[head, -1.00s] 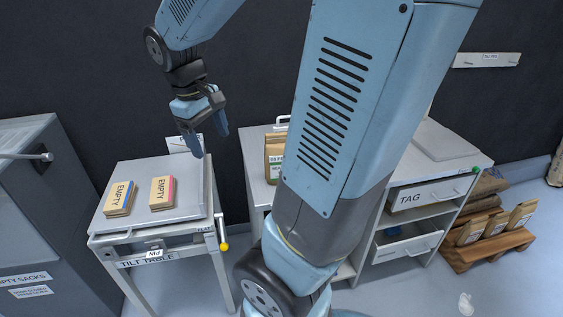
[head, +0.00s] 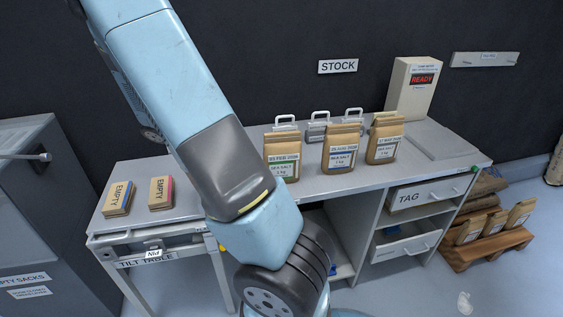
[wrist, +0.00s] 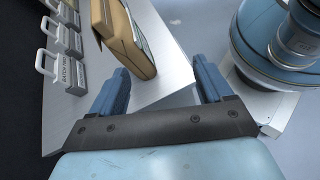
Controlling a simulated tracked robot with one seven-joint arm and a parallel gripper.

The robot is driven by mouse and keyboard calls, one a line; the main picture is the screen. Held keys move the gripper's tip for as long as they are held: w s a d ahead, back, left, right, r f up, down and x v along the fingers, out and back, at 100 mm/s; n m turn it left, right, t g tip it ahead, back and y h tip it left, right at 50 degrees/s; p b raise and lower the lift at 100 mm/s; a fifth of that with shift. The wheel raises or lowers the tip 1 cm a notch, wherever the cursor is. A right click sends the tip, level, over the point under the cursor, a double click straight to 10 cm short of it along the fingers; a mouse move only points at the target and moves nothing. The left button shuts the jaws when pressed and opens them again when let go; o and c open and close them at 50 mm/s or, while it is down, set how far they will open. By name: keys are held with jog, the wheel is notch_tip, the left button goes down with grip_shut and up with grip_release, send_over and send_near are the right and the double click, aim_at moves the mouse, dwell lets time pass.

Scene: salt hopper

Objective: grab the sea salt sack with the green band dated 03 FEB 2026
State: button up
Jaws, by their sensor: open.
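The sack with the green band (head: 282,156) stands upright on the counter, leftmost of three filled sacks; its small date looks like 03 FEB 2026. A blue-banded sack (head: 340,150) and another sack (head: 385,142), its date and band unclear, stand to its right. My gripper (wrist: 163,88) is open and empty in the wrist view; it is outside the head view. A brown sack (wrist: 124,38) stands just beyond the fingers, nearer the left one, apart from them. Its label faces away, so I cannot tell which sack it is.
Two EMPTY sack piles (head: 118,198) lie on the tilt table. A READY box (head: 410,92) stands at the back right.

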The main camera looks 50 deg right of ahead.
aim_at(277, 148)
jog(key=shift+w+d+f+n+g+h, duration=1.2)
jog(key=shift+w+d+f+n+h, duration=0.5)
jog(key=shift+h, duration=1)
jog(key=x, duration=1.3)
jog(key=shift+d, duration=0.5)
jog(key=shift+c, duration=0.4)
grip_shut()
